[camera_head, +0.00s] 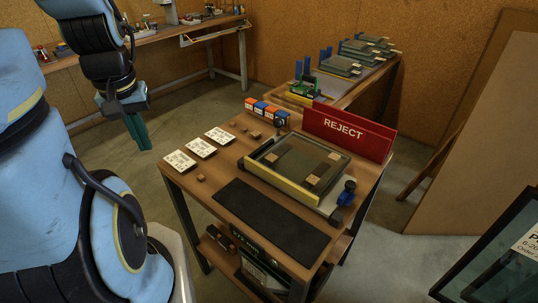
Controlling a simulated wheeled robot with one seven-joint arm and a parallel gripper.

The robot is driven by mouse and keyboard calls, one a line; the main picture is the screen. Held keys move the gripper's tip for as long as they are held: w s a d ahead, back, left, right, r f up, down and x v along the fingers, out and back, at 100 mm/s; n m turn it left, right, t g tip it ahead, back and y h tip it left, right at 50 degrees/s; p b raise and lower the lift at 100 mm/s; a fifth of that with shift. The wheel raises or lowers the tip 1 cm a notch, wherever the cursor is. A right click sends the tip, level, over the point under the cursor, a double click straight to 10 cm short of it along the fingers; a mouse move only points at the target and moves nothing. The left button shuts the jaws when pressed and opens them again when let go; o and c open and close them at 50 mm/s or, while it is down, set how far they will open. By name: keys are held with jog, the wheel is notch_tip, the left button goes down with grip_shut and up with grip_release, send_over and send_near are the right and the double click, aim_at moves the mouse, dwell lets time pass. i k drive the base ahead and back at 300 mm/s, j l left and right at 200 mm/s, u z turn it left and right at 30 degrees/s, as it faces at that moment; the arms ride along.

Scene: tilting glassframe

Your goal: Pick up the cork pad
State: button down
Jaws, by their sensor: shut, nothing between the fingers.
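Small tan squares that look like cork pads lie on the dark glass panel (293,161) in the tilting frame: one near the front (312,181) and one at the right (335,158). Similar small tan blocks lie loose on the wooden table, one by the white cards (201,178) and one behind the frame's left side (256,134). I cannot tell which of them is the task's pad. My gripper (140,146), with teal fingers, hangs shut and empty in the air to the left of the table, apart from all of them.
A red REJECT sign (346,132) stands along the table's back right. Several orange and blue blocks (261,109) stand at the back. A black mat (270,220) lies in front of the frame. White printed cards (201,147) lie at the left. A dark framed pane (497,262) is at lower right.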

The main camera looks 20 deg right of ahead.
aim_at(256, 133)
jog(key=k+j+z, duration=0.15)
jog(key=z, duration=0.55)
jog(key=i+z, duration=0.2)
jog(key=z, duration=0.45)
jog(key=k, duration=0.5)
jog(key=j+z, duration=0.25)
jog(key=j, duration=0.15)
jog(key=j+z, duration=0.25)
jog(key=j, duration=0.15)
jog(key=i+j, duration=0.1)
jog(key=j, duration=1.4)
jog(key=i+j, duration=0.15)
jog(key=j, duration=0.6)
jog(key=j+u, duration=0.15)
